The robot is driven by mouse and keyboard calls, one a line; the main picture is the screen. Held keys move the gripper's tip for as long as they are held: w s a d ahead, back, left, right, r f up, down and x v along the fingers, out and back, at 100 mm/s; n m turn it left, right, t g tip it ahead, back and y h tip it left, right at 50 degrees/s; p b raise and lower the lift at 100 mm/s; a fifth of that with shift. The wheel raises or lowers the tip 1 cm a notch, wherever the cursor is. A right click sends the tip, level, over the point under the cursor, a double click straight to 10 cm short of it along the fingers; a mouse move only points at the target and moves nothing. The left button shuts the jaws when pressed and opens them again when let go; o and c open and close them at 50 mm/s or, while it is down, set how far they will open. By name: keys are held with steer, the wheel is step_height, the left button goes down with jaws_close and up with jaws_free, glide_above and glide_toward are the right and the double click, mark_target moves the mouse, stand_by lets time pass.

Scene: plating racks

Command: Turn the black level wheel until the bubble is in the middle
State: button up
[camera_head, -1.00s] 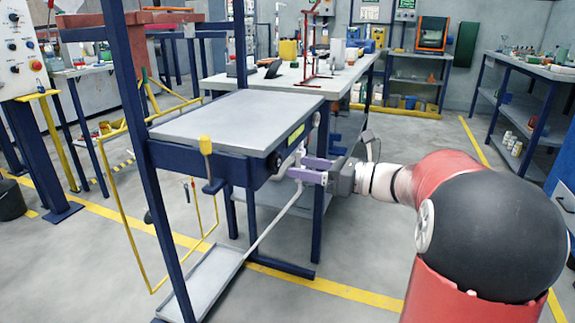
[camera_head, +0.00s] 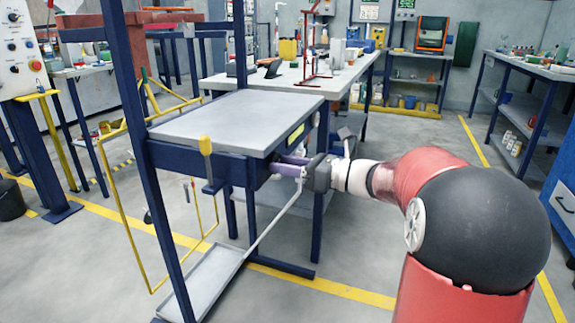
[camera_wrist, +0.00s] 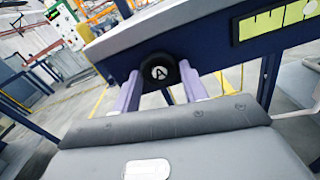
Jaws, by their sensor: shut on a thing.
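The black level wheel (camera_wrist: 159,71), marked with a white letter A, sits on the dark blue side of the grey-topped table. In the wrist view my gripper (camera_wrist: 159,88) has its two purple fingers on either side of the wheel, shut on it. In the head view my gripper (camera_head: 288,166) reaches the table's right side and the wheel is not clear there. The yellow-green level vial (camera_wrist: 272,22) is up and right of the wheel, with dark tick marks. Its pale round bubble (camera_wrist: 310,8) shows near the vial's right end. The vial also shows small in the head view (camera_head: 296,133).
The grey tabletop (camera_head: 235,120) lies above my gripper. A yellow-handled lever (camera_head: 206,147) stands at the table's front. A thin bar runs down to a grey floor tray (camera_head: 202,280) below. Open floor lies to the right.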

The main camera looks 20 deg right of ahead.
steer(key=shift+n+b, duration=0.3)
steer(key=shift+n, duration=0.1)
steer(key=shift+n+b, duration=3.85)
steer(key=shift+n, duration=0.65)
steer(key=o, duration=1)
steer(key=shift+d, duration=0.1)
steer(key=v, duration=0.7)
steer(key=shift+s+d, duration=0.25)
